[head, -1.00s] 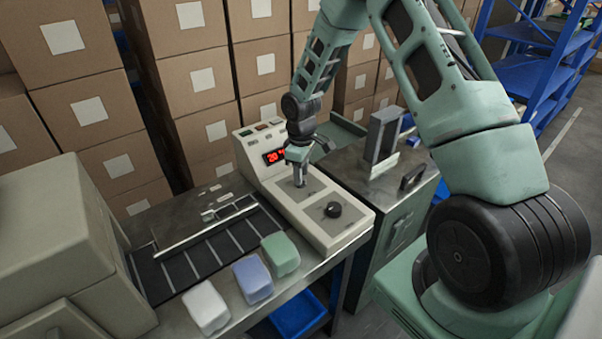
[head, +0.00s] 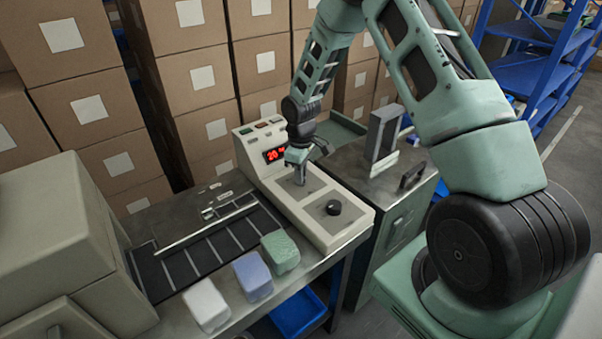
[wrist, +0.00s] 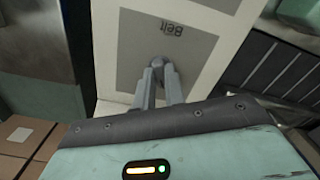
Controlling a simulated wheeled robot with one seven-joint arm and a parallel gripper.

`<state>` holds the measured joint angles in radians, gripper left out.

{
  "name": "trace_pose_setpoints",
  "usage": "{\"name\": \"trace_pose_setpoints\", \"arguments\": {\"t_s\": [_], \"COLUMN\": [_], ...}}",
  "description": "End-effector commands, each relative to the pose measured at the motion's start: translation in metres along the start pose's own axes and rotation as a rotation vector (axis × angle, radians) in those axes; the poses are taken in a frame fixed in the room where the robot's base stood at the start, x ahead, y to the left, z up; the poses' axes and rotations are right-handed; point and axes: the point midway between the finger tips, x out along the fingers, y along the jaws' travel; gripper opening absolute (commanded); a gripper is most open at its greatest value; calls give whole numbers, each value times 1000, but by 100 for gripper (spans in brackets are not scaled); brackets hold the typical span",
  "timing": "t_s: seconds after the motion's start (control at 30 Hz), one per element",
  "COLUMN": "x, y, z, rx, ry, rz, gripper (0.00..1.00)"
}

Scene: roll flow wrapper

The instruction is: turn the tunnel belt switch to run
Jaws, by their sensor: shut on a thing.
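The control panel (head: 318,229) is a cream box with a red display on the bench. The belt switch sits on its grey upper plate; the word "Belt" (wrist: 179,28) shows beside it in the wrist view. My gripper (head: 299,180) points down onto this switch. In the wrist view, the fingers of my gripper (wrist: 159,80) are shut on the switch's grey knob (wrist: 157,65), which is mostly hidden between them. The knob's pointing direction and the run mark cannot be made out.
A black dial (head: 333,208) sits on the panel's nearer plate. Green, blue and white blocks (head: 252,276) stand at the bench's front left. A slatted conveyor (head: 203,252) lies left of the panel. Stacked cartons (head: 195,72) close off the back.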

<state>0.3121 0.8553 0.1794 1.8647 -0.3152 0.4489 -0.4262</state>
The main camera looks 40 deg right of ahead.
Motion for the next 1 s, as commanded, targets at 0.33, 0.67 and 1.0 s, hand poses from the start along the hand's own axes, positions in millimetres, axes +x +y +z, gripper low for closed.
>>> {"name": "trace_pose_setpoints", "arguments": {"t_s": [0.33, 0.67, 1.0], "x": [0, 0, 0], "y": [0, 0, 0], "z": [0, -1, 0], "rx": [229, 544, 825], "ry": [0, 0, 0], "rz": [1, 1, 1], "gripper": [0, 0, 0]}}
